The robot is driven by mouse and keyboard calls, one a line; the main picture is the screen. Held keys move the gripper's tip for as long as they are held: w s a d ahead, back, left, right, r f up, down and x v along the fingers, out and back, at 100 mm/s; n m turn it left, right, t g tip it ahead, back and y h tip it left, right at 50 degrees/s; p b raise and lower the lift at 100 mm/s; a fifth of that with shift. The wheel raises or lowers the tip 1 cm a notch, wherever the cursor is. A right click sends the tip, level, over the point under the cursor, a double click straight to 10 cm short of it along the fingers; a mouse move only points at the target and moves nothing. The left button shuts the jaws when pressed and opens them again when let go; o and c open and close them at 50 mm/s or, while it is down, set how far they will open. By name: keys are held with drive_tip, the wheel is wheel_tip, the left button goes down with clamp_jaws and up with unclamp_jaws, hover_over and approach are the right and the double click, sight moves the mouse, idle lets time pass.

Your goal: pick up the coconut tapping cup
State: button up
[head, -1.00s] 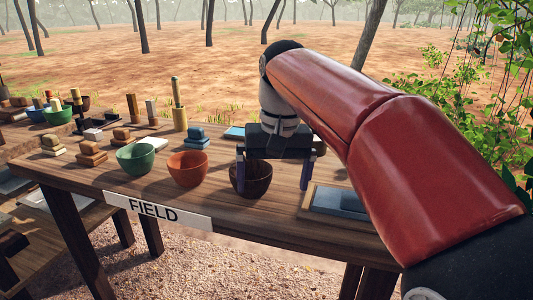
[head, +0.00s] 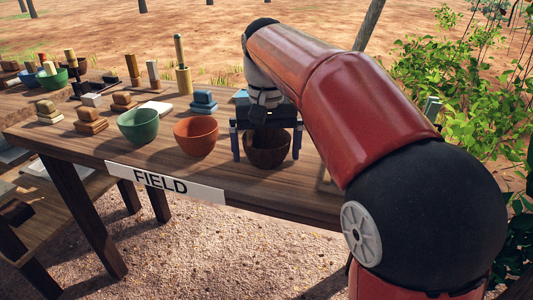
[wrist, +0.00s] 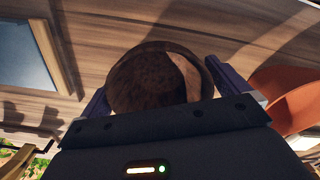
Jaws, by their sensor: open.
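The coconut tapping cup is the dark brown bowl (head: 267,150) on the table, right of the orange bowl. It also shows in the wrist view (wrist: 150,80), with its open top facing the camera. My gripper (head: 267,156) is open, with one finger on each side of the brown cup. In the wrist view the fingers (wrist: 164,86) stand left and right of its rim. I cannot tell whether either finger touches it. The gripper's body hides the cup's back rim in the head view.
An orange bowl (head: 196,136) and a green bowl (head: 138,126) stand to the left on the wooden table (head: 240,185). A framed blue-grey panel (wrist: 27,52) lies on the cup's other side. The FIELD sign (head: 164,183) hangs on the front edge.

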drive_tip(key=c, duration=0.9)
drive_tip(key=shift+r, duration=0.1)
